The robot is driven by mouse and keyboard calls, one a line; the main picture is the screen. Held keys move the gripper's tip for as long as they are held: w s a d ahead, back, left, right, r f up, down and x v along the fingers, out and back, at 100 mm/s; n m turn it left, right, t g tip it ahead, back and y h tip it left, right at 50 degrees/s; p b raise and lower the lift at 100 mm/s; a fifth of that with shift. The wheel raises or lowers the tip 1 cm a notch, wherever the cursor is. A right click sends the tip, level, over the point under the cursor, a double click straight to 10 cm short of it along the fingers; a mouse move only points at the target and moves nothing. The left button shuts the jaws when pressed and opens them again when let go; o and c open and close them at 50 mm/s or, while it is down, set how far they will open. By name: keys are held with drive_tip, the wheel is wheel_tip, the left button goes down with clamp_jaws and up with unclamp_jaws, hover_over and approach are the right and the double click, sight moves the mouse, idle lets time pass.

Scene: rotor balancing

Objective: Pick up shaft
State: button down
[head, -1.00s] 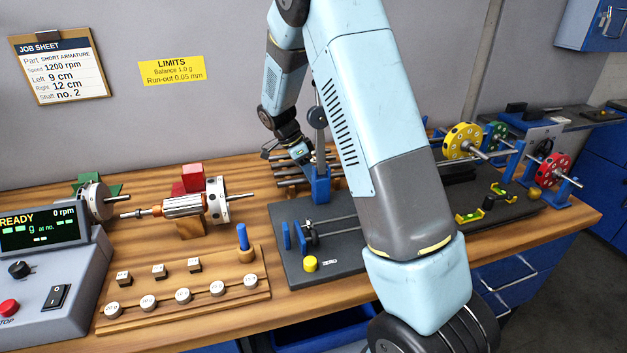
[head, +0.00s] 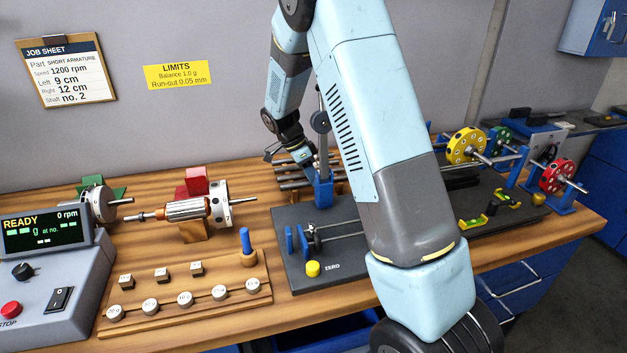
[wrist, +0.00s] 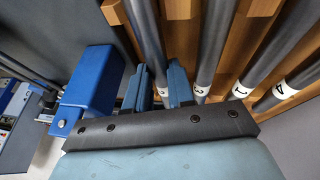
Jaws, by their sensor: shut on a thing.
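Several grey steel shafts lie side by side on a wooden rack (wrist: 182,8) at the back of the bench. The rack's shafts (head: 295,184) also show in the head view, partly behind my arm. My gripper (wrist: 160,88) is shut on one shaft (wrist: 146,40), the leftmost in the wrist view. Its white label lies between the fingers, and I cannot read its number. Its neighbours (wrist: 213,45) carry white number labels near their ends. I cannot tell whether the held shaft is clear of the rack. In the head view my gripper (head: 303,164) is small and partly hidden.
A blue block (wrist: 92,85) stands close left of my fingers; the blue post (head: 323,190) of the dark gauge plate (head: 345,275) stands near my gripper. An armature (head: 188,210) sits on a stand at left. The job sheet (head: 65,72) reads shaft no. 2.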

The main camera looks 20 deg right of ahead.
drive_tip(key=shift+r, duration=0.45)
drive_tip(key=shift+v, duration=1.25)
drive_tip(key=w+a, duration=0.3)
drive_tip(key=a, duration=0.4)
drive_tip(key=w+a, duration=0.4)
drive_tip(key=a, duration=0.4)
drive_tip(key=shift+a, duration=0.15)
